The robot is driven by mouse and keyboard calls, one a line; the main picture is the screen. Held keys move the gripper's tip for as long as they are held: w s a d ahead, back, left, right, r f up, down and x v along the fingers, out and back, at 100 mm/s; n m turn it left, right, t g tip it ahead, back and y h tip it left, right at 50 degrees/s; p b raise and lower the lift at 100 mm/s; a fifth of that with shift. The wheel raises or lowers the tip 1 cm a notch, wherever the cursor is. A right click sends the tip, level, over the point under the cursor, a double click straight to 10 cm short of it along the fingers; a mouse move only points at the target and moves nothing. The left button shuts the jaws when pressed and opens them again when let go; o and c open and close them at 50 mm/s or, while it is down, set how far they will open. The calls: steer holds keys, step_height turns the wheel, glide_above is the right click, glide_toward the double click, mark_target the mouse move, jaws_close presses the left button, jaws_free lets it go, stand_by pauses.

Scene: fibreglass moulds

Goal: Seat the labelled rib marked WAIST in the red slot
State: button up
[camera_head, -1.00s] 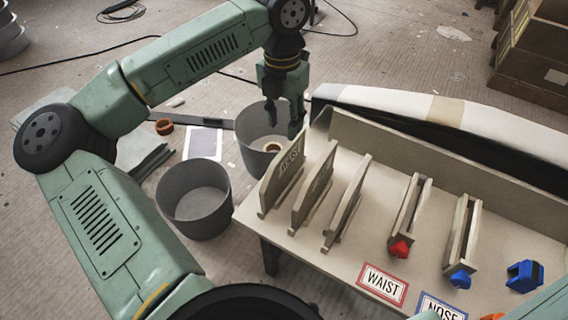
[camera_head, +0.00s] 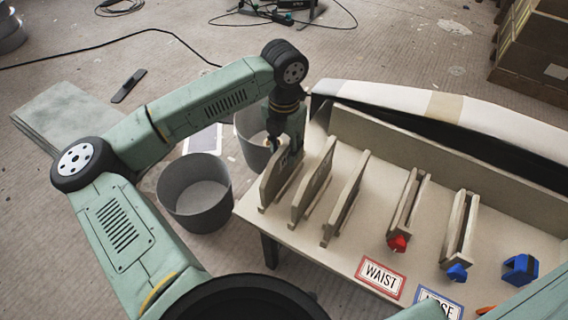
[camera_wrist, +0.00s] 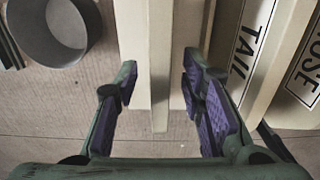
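Three pale upright ribs stand side by side at the table's left: a leftmost rib (camera_head: 270,187), a middle rib (camera_head: 312,188) and a third rib (camera_head: 344,203). My gripper (camera_head: 284,150) is at the top of the leftmost rib. In the wrist view my gripper (camera_wrist: 158,100) is open, one finger on each side of this rib (camera_wrist: 160,70), with gaps showing. Its label is hidden there; its neighbours read TAIL (camera_wrist: 247,48) and NOSE (camera_wrist: 306,75). The slot with a red clamp (camera_head: 398,243) stands empty behind the red-bordered WAIST sign (camera_head: 381,277).
A second slot has a blue clamp (camera_head: 457,273), near the partly hidden NOSE sign (camera_head: 438,306). A loose-looking blue block (camera_head: 521,269) is at the right. A raised back wall (camera_head: 430,150) runs behind the ribs. A grey bucket (camera_head: 194,205) stands left of the table.

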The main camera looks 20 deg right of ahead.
steer(key=shift+c, duration=0.6)
jaws_close()
stand_by(0.3)
